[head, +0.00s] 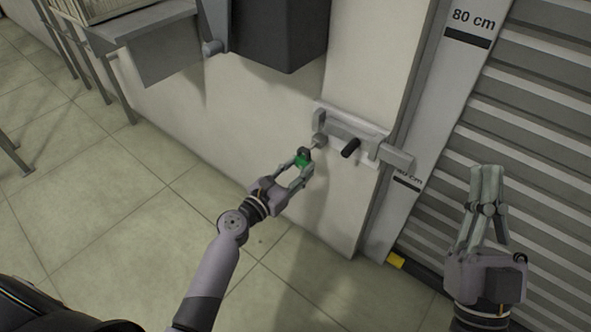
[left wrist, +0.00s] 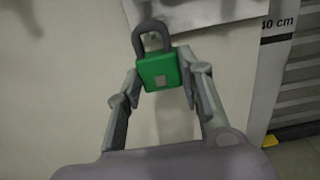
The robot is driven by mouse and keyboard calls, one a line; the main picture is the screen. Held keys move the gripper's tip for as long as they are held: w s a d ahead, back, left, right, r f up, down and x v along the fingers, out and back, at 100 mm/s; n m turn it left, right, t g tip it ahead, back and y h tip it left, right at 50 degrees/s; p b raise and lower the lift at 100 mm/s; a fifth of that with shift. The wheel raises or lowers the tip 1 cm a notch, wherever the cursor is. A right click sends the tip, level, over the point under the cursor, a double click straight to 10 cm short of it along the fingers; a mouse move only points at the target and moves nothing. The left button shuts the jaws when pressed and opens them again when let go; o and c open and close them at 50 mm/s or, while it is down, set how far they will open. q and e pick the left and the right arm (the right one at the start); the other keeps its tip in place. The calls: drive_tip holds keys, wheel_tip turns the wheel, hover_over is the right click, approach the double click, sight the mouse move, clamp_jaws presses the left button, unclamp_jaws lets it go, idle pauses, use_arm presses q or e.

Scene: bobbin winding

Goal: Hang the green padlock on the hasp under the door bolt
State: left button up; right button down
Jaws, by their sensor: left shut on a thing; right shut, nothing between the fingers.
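The green padlock (left wrist: 158,72) is held between the fingertips of my left gripper (head: 303,165). In the left wrist view its dark shackle (left wrist: 151,36) points up, the body tilted slightly. In the head view the padlock (head: 302,161) is small and just below and left of the hasp (head: 319,140). I cannot tell whether the shackle touches the hasp. The door bolt (head: 348,129), with a black handle (head: 351,148), sits on a pale plate on the wall. My right gripper (head: 487,170) is shut and empty, in front of the shutter.
A ribbed roller shutter (head: 520,120) is at the right, beside a post (head: 425,120) with height marks. A dark grey box (head: 280,35) hangs on the wall above and left of the bolt. A metal table (head: 140,25) stands at the upper left.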

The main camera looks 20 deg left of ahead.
use_arm(q)
drive_tip(key=shift+x, duration=0.8)
use_arm(e)
drive_tip(key=shift+w+f, duration=0.1)
drive_tip(key=shift+f, duration=0.05)
use_arm(q)
drive_tip(key=shift+w, duration=0.15)
drive_tip(key=shift+w+d, duration=0.1)
drive_tip(key=shift+x, duration=0.85)
drive_tip(key=shift+f, duration=0.15)
use_arm(e)
drive_tip(key=shift+s+r+y, duration=0.3)
drive_tip(key=shift+s+r+t, duration=0.15)
drive_tip(key=shift+r+t, duration=0.05)
drive_tip(key=shift+t, duration=0.1)
use_arm(q)
drive_tip(key=shift+f, duration=0.15)
use_arm(e)
drive_tip(key=shift+s+r, duration=0.2)
drive_tip(key=shift+s, duration=0.1)
use_arm(q)
drive_tip(key=shift+f, duration=0.15)
use_arm(e)
drive_tip(key=shift+s+d+r+t, duration=0.1)
drive_tip(key=shift+s+r+t, duration=0.1)
drive_tip(key=shift+t, duration=0.1)
